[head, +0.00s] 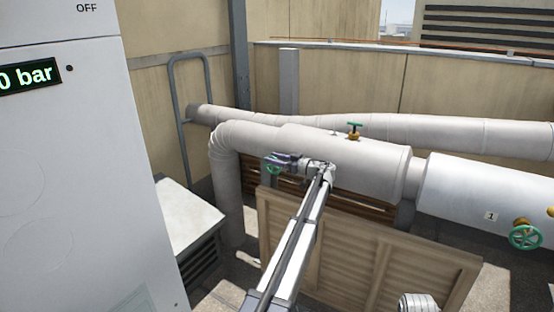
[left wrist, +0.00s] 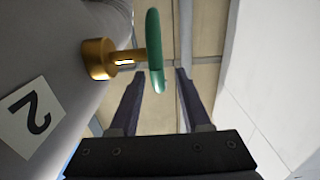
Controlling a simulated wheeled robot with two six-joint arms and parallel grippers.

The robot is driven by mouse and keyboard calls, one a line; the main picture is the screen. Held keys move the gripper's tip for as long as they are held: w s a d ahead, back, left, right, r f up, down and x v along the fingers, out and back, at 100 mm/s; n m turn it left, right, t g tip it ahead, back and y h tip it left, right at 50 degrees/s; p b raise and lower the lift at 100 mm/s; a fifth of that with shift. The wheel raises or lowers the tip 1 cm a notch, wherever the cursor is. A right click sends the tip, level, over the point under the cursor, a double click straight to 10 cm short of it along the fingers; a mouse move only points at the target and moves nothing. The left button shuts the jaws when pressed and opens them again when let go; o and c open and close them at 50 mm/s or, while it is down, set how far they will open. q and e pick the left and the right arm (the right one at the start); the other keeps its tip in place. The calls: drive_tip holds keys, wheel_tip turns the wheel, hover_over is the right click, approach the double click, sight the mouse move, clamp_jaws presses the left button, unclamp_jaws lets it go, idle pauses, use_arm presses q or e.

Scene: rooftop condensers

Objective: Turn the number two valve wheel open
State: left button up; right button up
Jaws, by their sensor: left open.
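The number two valve wheel (left wrist: 153,45) is green, seen nearly edge-on in the left wrist view. It sits on a brass stem (left wrist: 100,58) out of a grey pipe, beside a white label (left wrist: 32,118) reading 2. My left gripper (left wrist: 162,72) is open, its two dark fingers apart. The wheel's lower rim appears between the fingertips; whether it touches either finger cannot be told. In the head view, the left gripper (head: 284,158) is at the wheel (head: 272,167), which it partly hides. My right gripper is not in view.
Another green wheel (head: 526,237) is at the right, near a label (head: 491,216) reading 1. A small green-handled valve (head: 354,130) tops the lagged pipe (head: 345,155). A slatted wooden panel (head: 400,270) stands in front, below my left arm. A grey cabinet (head: 75,190) fills the left.

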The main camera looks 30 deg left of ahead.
use_arm(q)
drive_tip(key=shift+c, duration=0.3)
clamp_jaws()
idle(0.3)
